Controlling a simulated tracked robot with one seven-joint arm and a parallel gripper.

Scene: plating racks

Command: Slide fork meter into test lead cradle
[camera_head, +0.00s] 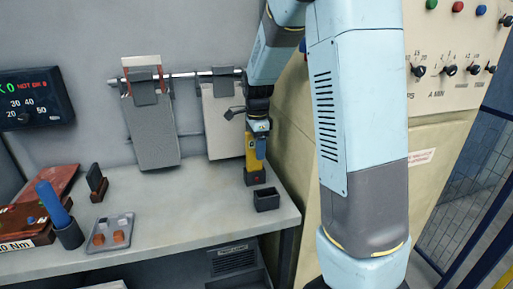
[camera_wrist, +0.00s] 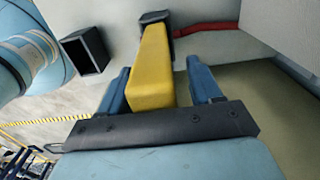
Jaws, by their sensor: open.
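The yellow fork meter (camera_head: 251,163) stands upright near the bench's right end, with its lower end at a small dark holder (camera_head: 255,178). In the wrist view the yellow body (camera_wrist: 151,70) runs away from me to a dark piece (camera_wrist: 154,18) at its far end. My gripper (camera_head: 258,147) is over the meter's upper part. Its blue fingers (camera_wrist: 160,85) are open on either side of the meter, with a gap at the right finger. A dark open-topped box (camera_head: 266,199), which looks like the cradle, is empty near the front edge. It also shows in the wrist view (camera_wrist: 86,50).
Two grey boards (camera_head: 152,133) (camera_head: 224,125) hang from a rail behind the bench. A blue-handled tool in a cup (camera_head: 68,232), a small tray (camera_head: 110,234) and a dark block (camera_head: 96,183) stand at left. A cream cabinet (camera_head: 450,130) is close at right. The bench middle is clear.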

